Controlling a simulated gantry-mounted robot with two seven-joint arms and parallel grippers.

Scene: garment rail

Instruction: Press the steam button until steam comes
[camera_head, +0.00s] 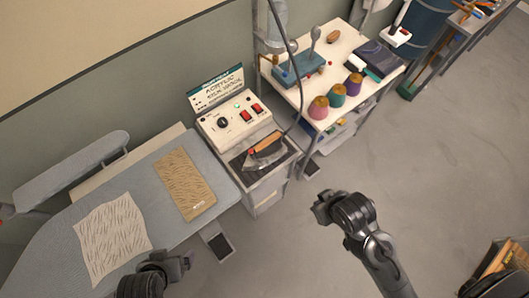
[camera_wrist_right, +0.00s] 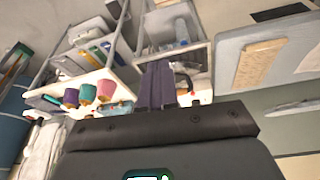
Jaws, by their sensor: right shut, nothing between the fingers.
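A white control box (camera_head: 238,120) stands at the head of the ironing board. It has a black knob (camera_head: 222,123), a small green light (camera_head: 238,105) and two red switches (camera_head: 245,115). I cannot tell which one is the steam button. A steam iron (camera_head: 265,152) with a wooden handle rests on the stand just in front of the box. My right gripper (camera_head: 325,207) is over open floor, to the right of and below the box, touching nothing. Its fingers (camera_wrist_right: 156,85) are shut and empty in the right wrist view. My left gripper (camera_head: 182,264) is low beside the board; its jaws are unclear.
The ironing board (camera_head: 225,180) carries a tan cloth (camera_head: 182,183) and a pale patterned cloth (camera_head: 112,238). A hose (camera_head: 292,60) hangs near the box. A white table (camera_head: 292,92) to the right holds several thread cones (camera_head: 337,95). The floor between is clear.

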